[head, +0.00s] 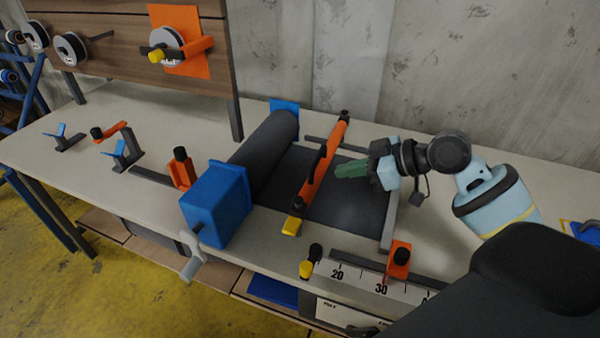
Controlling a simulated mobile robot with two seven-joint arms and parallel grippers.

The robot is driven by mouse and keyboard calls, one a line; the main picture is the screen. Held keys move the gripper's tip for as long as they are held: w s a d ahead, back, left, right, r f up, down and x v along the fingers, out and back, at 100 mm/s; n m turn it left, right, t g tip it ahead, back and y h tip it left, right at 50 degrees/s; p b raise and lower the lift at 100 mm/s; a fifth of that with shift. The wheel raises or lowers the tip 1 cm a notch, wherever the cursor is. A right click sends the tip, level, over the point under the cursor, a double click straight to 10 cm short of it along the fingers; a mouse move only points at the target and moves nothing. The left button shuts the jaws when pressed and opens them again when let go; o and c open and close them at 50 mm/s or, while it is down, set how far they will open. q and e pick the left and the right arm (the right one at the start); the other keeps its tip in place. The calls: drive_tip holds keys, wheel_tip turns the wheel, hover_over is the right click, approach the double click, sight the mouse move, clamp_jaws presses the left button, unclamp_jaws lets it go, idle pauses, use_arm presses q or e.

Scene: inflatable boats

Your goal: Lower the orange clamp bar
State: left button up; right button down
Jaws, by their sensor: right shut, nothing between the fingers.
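The orange clamp bar (322,168) lies across the dark sheet (350,200) on the workbench, running from a yellow end (291,227) at the front to the back. A dark handle stands near its middle. I cannot tell whether the bar touches the sheet or sits a little above it. My right gripper (345,169) is just right of the bar, shut and empty, its greenish fingers pointing left toward the bar. They appear apart from it. My left gripper is not in view.
A blue box with a crank (216,205) and a dark roller (266,148) stand left of the bar. A ruler strip (350,277) and an orange stop with a black knob (399,262) are at the front. Small blue and orange clamps lie at the left. A wall stands behind.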

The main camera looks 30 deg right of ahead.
hover_over(312, 188)
drive_tip(key=s+a, duration=0.2)
wheel_tip(312, 188, down, 4)
drive_tip(key=shift+w+d+r+p, duration=0.1)
drive_tip(key=shift+d+r+p, duration=0.05)
drive_tip(key=shift+p, duration=0.15)
wheel_tip(312, 188, down, 3)
drive_tip(key=shift+f, duration=0.15)
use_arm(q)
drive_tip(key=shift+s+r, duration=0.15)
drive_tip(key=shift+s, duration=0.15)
use_arm(e)
drive_tip(key=shift+d+f, duration=0.15)
drive_tip(key=shift+f, duration=0.45)
drive_tip(key=shift+s+f, duration=0.1)
drive_tip(key=shift+s, duration=0.1)
